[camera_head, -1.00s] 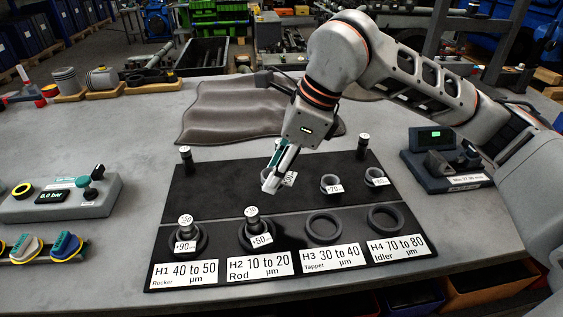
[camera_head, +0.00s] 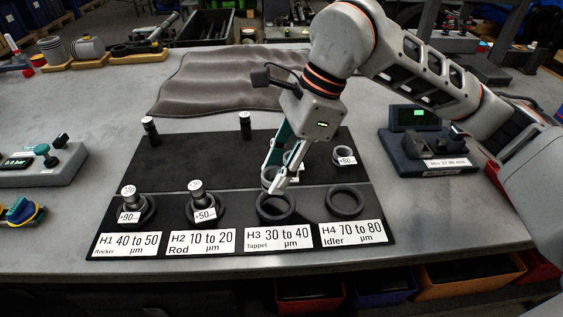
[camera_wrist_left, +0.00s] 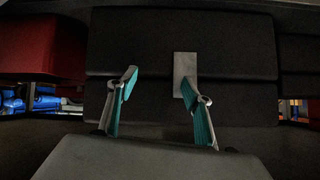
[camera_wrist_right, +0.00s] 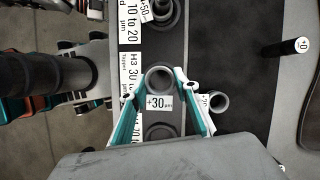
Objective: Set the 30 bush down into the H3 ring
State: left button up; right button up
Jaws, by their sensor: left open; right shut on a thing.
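The grey +30 bush (camera_wrist_right: 159,80) is held between the fingertips of my right gripper (camera_wrist_right: 157,86), its tag facing up in the right wrist view. In the head view my right gripper (camera_head: 278,182) is just above the back of the H3 ring (camera_head: 277,208), a dark flat ring behind the "30 to 40" label. The bush is partly hidden by the fingers there and looks apart from the ring. In the right wrist view the bush covers most of the H3 ring. My left gripper (camera_wrist_left: 157,82) is open and empty.
The H1 ring (camera_head: 132,212) and H2 ring (camera_head: 206,212) hold the +90 and +50 bushes with plugs in them. The H4 ring (camera_head: 346,202) is empty. A +80 bush (camera_head: 343,155) stands behind it. A +20 bush (camera_wrist_right: 218,101) stands close beside my right gripper.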

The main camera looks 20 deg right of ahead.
jog(key=shift+s+d+f, duration=0.15)
jog(key=shift+f, duration=0.1)
jog(key=shift+f+b, duration=1.3)
jog(key=shift+f, duration=1.5)
jog(key=shift+b, duration=0.3)
jog(key=shift+f, duration=0.15)
